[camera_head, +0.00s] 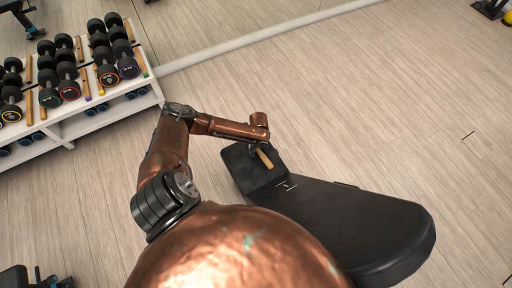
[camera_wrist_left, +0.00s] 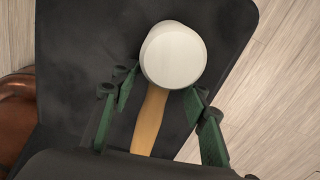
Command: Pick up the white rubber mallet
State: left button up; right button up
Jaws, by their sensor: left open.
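The mallet lies on the black padded bench (camera_head: 350,215). In the left wrist view its white round head (camera_wrist_left: 173,55) and light wooden handle (camera_wrist_left: 149,120) show clearly. In the head view only part of the wooden handle (camera_head: 264,158) shows; the white head is hidden. My left gripper (camera_wrist_left: 160,88) is open, its green fingers on either side of the handle just below the head. I cannot tell whether either finger touches it. In the head view the left gripper (camera_head: 256,147) is small, dark and partly hidden over the bench's smaller pad. My right gripper is not in view.
A white rack (camera_head: 110,112) with several dumbbells stands along the mirrored wall at the upper left. Dark equipment shows at the lower left corner (camera_head: 35,280) and upper right corner (camera_head: 490,8). The wooden floor (camera_head: 400,90) right of the bench is clear.

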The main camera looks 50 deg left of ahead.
pick_arm(q)
jog(key=shift+r, duration=0.1)
grip_shut()
dwell(0.3)
